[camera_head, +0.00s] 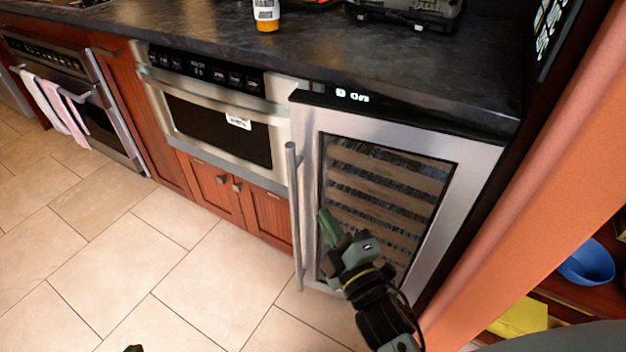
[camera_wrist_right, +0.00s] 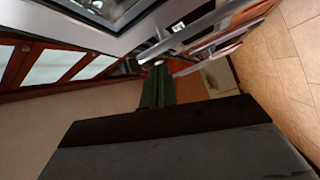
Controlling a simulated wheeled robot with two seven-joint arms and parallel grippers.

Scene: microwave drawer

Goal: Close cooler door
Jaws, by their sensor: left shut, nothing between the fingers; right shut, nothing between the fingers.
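The cooler door (camera_head: 461,190) has a steel frame, a dark glass pane with wooden racks behind it, and a vertical bar handle (camera_head: 294,205) on its left side. The handle side appears to stand slightly out from the cabinet. I cannot tell how wide the gap is. My right gripper (camera_head: 328,222) is in front of the lower left of the glass, right of the handle. Its green fingers are together and empty; contact with the door is unclear. The fingers also show in the right wrist view (camera_wrist_right: 157,88). Only a dark bit of my left gripper (camera_head: 133,348) shows at the bottom edge.
A steel microwave drawer (camera_head: 205,83) is left of the cooler, below the dark countertop (camera_head: 220,40). An oven with towels (camera_head: 60,105) is further left. An orange panel (camera_head: 540,160) and a shelf with a blue bowl (camera_head: 588,262) are at right. The tiled floor (camera_head: 110,240) is clear.

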